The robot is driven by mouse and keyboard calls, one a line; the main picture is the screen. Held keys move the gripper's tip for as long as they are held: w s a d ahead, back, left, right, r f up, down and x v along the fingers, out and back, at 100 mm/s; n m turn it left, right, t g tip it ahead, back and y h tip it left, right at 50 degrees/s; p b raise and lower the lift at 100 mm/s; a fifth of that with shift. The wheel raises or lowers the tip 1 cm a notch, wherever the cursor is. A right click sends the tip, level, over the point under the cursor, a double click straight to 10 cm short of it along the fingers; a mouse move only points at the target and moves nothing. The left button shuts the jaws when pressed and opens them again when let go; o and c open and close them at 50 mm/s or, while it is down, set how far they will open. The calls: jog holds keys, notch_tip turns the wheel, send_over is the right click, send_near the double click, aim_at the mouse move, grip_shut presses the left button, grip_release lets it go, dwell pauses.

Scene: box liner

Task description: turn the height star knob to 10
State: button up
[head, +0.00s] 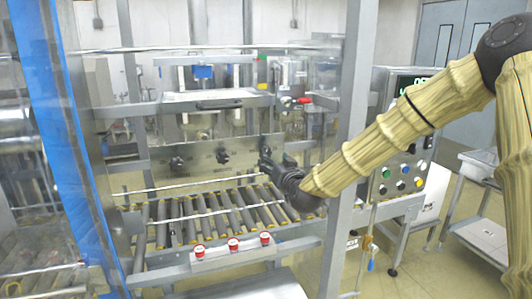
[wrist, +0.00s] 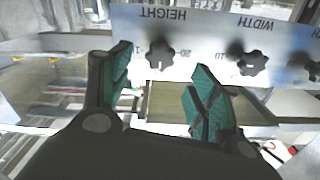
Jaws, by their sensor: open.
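The height star knob (wrist: 160,54) is black and lobed, on a pale panel (wrist: 210,30) whose lettering appears upside down in the wrist view. The word HEIGHT stands above it there, with small scale marks on both sides. A small light mark shows at the knob's lower part; its exact setting is too small to read. My gripper (wrist: 160,70) is open and empty, its two dark green-padded fingers apart, with the knob between and beyond the tips. Contact cannot be told. In the head view my gripper (head: 267,162) is at the panel's right end, largely covering that knob.
The width knob (wrist: 252,63) is close beside the right finger in the wrist view. In the head view the middle knob (head: 222,156) and left knob (head: 177,163) are clear. A roller conveyor (head: 215,212) lies below; a frame post (head: 357,110) stands near my arm.

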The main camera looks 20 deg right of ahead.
jog(key=shift+w+a+p, duration=0.15)
jog(key=shift+w+p, duration=0.75)
jog(key=shift+w, duration=3.05)
jog(key=shift+c, duration=0.4)
jog(key=c, duration=0.9)
